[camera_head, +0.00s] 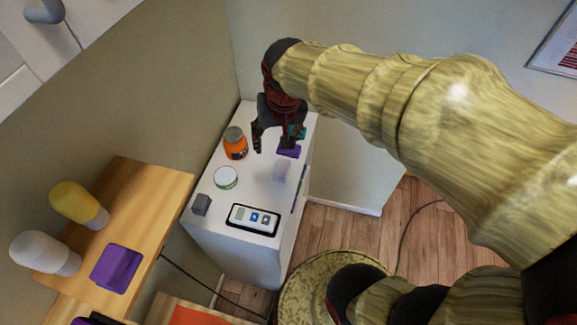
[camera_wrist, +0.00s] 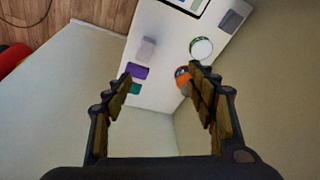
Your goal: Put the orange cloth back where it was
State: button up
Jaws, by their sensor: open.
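A flat orange piece (camera_head: 195,316), which may be the orange cloth, shows at the bottom edge of the head view on a wooden surface; most of it is cut off. My gripper (camera_head: 275,143) is open and empty above the far end of the white cabinet (camera_head: 253,190), far from the orange piece. In the wrist view, its open fingers (camera_wrist: 160,75) point at the cabinet top, with nothing between them. No cloth shows in the wrist view. An orange jar with a dark lid (camera_head: 235,145) stands left of my gripper, partly hidden by a finger in the wrist view (camera_wrist: 182,76).
The cabinet also bears a purple block (camera_head: 289,151), a teal item (camera_head: 297,132), a pale block (camera_head: 282,171), a round tin (camera_head: 226,178), a grey block (camera_head: 201,204) and a tablet (camera_head: 253,219). Bulb-shaped objects (camera_head: 75,202) and a purple box (camera_head: 117,268) are on the wooden table (camera_head: 150,190).

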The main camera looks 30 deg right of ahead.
jog(key=s+a+r+n+t, duration=0.2)
jog(key=s+r, duration=0.3)
jog(key=s, duration=0.7)
jog(key=shift+a+n, duration=0.7)
jog(key=shift+n, duration=0.2)
notch_tip(320, 180, down, 6)
jog(key=b, duration=0.5)
jog(key=shift+r+b, duration=0.15)
jog(key=shift+b, duration=0.2)
jog(key=shift+c, duration=1.2)
